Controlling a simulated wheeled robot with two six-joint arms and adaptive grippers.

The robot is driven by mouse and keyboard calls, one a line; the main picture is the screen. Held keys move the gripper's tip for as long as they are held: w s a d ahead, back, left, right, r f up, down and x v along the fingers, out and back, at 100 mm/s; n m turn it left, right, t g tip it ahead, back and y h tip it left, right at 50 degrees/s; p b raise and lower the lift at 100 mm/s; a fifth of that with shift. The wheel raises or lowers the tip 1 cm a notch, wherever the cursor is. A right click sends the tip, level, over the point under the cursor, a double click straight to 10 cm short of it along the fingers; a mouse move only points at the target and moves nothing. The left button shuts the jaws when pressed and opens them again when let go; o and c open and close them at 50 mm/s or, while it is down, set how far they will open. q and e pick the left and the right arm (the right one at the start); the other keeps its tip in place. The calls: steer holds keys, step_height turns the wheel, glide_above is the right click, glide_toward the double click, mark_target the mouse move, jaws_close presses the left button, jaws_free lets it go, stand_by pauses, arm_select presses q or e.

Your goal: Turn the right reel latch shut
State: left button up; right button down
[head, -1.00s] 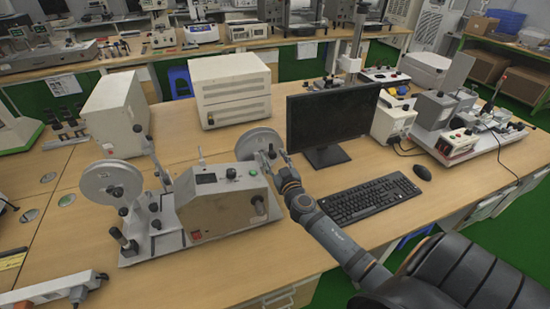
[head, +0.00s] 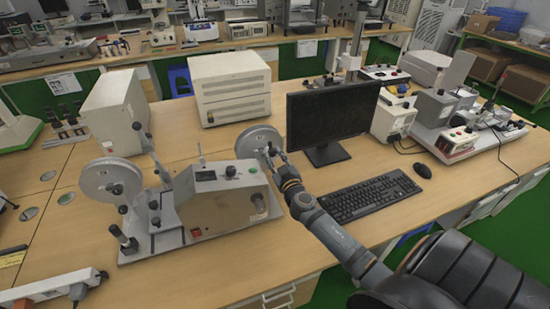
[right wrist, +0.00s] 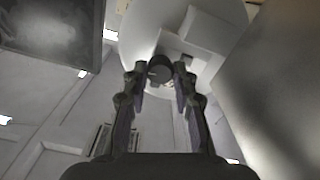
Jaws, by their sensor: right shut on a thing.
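The right reel (head: 258,143) is a pale grey disc on the right end of the reel machine (head: 215,203). My right gripper (head: 270,153) is at the front face of this reel, near its centre. In the right wrist view, the fingers (right wrist: 160,76) are shut on the dark round latch knob (right wrist: 160,67), which stands in front of the pale reel disc (right wrist: 190,28). The fingers hide the latch in the head view, so its angle is hard to tell. My left gripper is not in view.
A left reel (head: 111,183) sits on the machine's other end. A monitor (head: 333,118) stands close to the right of my gripper, with a keyboard (head: 367,197) in front. A white cabinet (head: 231,88) is behind. The desk front is mostly clear.

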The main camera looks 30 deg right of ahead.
steer(key=n, duration=0.3)
steer(key=shift+f+n+b, duration=0.1)
steer(key=shift+n+b, duration=0.2)
steer(key=shift+b, duration=0.1)
steer(key=n, duration=0.4)
steer(key=shift+n, duration=0.3)
steer(key=n, duration=0.4)
steer(key=shift+n+p, duration=0.35)
steer(key=shift+n, duration=1.85)
steer(key=c, duration=1.1)
jaws_free()
steer(key=shift+o, duration=0.2)
